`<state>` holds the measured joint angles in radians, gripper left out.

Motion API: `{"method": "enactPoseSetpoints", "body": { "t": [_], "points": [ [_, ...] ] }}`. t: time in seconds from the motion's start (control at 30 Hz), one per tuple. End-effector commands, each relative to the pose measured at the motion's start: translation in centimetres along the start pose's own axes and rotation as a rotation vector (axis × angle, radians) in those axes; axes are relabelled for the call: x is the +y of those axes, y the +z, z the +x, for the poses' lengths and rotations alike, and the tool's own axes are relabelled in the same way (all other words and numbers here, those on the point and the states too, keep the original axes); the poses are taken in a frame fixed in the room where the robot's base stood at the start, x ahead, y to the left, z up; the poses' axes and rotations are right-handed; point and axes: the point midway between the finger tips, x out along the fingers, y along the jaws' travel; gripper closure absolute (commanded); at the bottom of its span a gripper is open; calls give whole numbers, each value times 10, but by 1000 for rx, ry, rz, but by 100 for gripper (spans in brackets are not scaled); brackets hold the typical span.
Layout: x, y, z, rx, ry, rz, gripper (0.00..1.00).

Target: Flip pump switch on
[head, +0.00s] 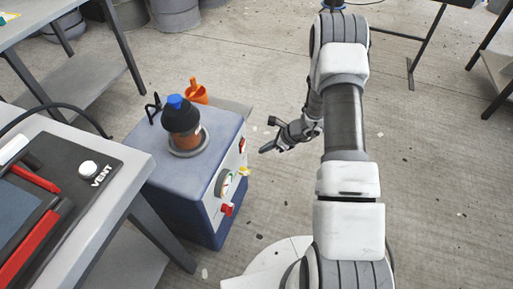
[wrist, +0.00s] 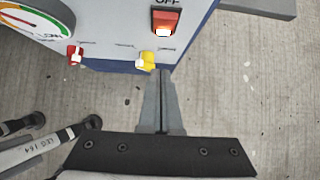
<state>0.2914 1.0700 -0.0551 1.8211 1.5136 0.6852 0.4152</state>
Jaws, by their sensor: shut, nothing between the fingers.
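The pump (head: 185,175) is a blue box with a pale front panel, standing on the floor beside the table. Its red rocker switch (wrist: 165,20) is in a dark frame at the top of the wrist view, under the letters OFF. The lower edge of the switch looks bright. The switch shows small in the head view (head: 242,145). My gripper (wrist: 160,74) is shut and empty, its fingertips below the switch in the picture and close to the yellow valve handle (wrist: 147,60). In the head view my gripper (head: 266,149) is just right of the panel. Contact cannot be told.
A red valve handle (wrist: 76,54) and a round gauge (wrist: 35,18) are left of the switch. An orange and black filter (head: 182,122) stands on the pump. A table with a VENT panel (head: 88,169) is at left. Open floor (head: 425,190) lies at right.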

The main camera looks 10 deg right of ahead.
Motion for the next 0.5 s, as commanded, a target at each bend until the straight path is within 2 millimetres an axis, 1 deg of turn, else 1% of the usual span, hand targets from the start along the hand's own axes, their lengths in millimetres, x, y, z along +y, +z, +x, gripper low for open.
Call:
{"method": "enactPoseSetpoints", "body": {
  "t": [0.03,0.2,0.33,0.5],
  "points": [
    [-2,1,-19,-1,-4,1,100],
    [-1,-8,-53,-1,-3,0,100],
    [-1,-14,-69,-1,-2,0,100],
    [0,-17,-79,-1,-1,-2,100]
  ]
}}
